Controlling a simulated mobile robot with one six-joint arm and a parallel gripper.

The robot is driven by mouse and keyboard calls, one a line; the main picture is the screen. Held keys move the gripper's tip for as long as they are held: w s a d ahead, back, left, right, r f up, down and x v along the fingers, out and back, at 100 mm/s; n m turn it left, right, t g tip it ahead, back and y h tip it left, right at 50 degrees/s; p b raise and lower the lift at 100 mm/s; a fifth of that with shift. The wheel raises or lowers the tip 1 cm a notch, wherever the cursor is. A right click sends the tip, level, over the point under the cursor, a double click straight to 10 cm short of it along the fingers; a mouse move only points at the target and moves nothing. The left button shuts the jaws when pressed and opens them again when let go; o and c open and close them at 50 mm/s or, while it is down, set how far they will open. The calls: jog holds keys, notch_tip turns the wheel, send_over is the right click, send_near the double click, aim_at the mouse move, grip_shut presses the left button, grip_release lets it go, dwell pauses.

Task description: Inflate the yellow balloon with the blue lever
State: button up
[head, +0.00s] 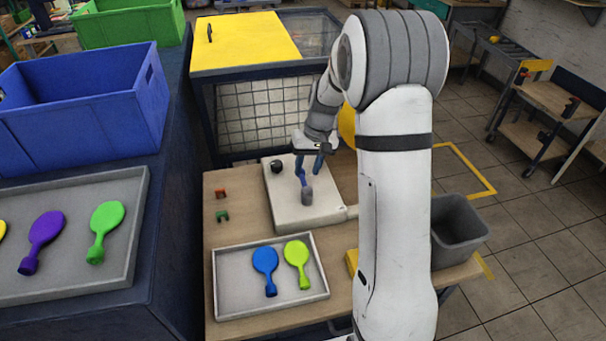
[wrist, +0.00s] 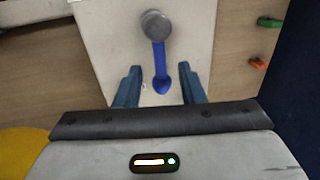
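The blue lever (wrist: 160,62) has a grey round knob (wrist: 155,24) at one end and stands on a pale machine plate (head: 288,211). My gripper (wrist: 160,84) is open above the plate, with the lever's blue end between its two blue fingers and a gap on each side. In the head view my gripper (head: 309,166) is over the lever. A large yellow rounded shape (head: 347,124) is mostly hidden behind my arm; it also shows at the lower left in the wrist view (wrist: 22,150). I cannot tell whether it is the balloon.
A small tray (head: 225,303) holds a blue balloon (head: 265,266) and a yellow-green balloon (head: 297,256). A larger tray (head: 120,280) holds purple, green and partly seen yellow balloons. A black knob (head: 276,166) is on the plate. A grey bin (head: 457,228) stands right.

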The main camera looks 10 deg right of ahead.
aim_at(304, 180)
jog(key=shift+a+f, duration=0.2)
jog(key=shift+f, duration=0.65)
jog(key=shift+a+f, duration=0.15)
jog(key=shift+f, duration=0.65)
jog(key=shift+c, duration=0.3)
grip_shut()
jog(key=shift+a, duration=0.1)
